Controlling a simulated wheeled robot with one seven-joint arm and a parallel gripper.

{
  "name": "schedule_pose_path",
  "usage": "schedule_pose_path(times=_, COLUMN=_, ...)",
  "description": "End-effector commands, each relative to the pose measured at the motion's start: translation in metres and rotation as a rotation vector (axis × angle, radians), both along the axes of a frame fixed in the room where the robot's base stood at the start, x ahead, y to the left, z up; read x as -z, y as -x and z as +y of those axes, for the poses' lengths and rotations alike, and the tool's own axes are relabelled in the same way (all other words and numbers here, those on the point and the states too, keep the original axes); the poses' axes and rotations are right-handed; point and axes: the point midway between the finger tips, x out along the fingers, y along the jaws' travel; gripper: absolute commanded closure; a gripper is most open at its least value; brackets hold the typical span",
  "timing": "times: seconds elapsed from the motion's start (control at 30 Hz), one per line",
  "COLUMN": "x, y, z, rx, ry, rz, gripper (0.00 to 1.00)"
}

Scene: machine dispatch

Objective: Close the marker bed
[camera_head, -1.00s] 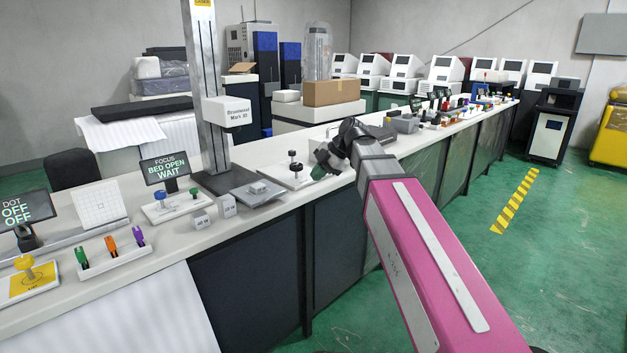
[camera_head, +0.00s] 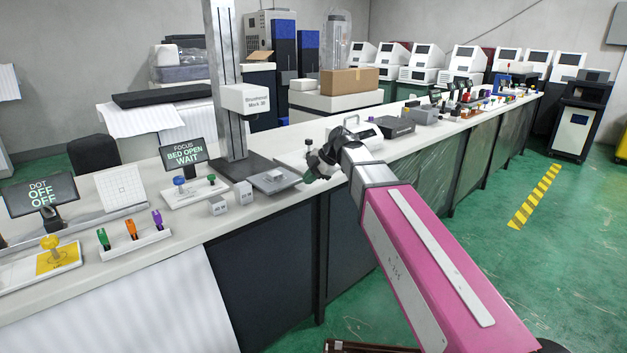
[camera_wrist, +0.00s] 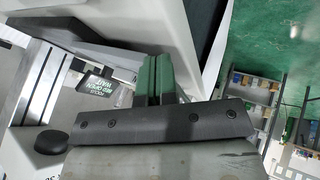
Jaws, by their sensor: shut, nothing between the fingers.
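The marker (camera_head: 243,98), lettered "Mark 30", is a grey column with a white head on the bench. Its bed, a flat grey plate (camera_head: 262,187) with a small grey block (camera_head: 274,175) on it, sticks out below the head. The screen (camera_head: 184,156) reads "FOCUS BED OPEN WAIT"; it also shows sideways in the wrist view (camera_wrist: 95,84). My gripper (camera_head: 312,174) is low over the bench, just right of the bed; I cannot tell whether it touches. Its green fingers (camera_wrist: 155,80) are together and empty in the wrist view. It partly hides a black-knobbed stand (camera_head: 309,145).
A blue-and-green-knobbed panel (camera_head: 194,190) and a rack of coloured pieces (camera_head: 134,244) lie left. The green floor before the bench is open.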

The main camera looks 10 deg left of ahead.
Motion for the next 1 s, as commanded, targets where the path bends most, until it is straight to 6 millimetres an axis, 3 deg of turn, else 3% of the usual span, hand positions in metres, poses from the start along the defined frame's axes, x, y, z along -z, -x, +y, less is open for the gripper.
schedule_pose_path(times=0.37, x=0.0, y=-0.003, z=0.003, rx=0.0, ry=0.0, rz=0.0, gripper=1.0)
schedule_pose_path(times=0.8, x=-0.001, y=-0.063, z=0.072, rx=0.0, ry=-0.001, rz=0.001, gripper=1.0)
schedule_pose_path(times=1.0, x=0.0, y=-0.064, z=0.075, rx=0.001, ry=-0.001, rz=0.0, gripper=1.0)
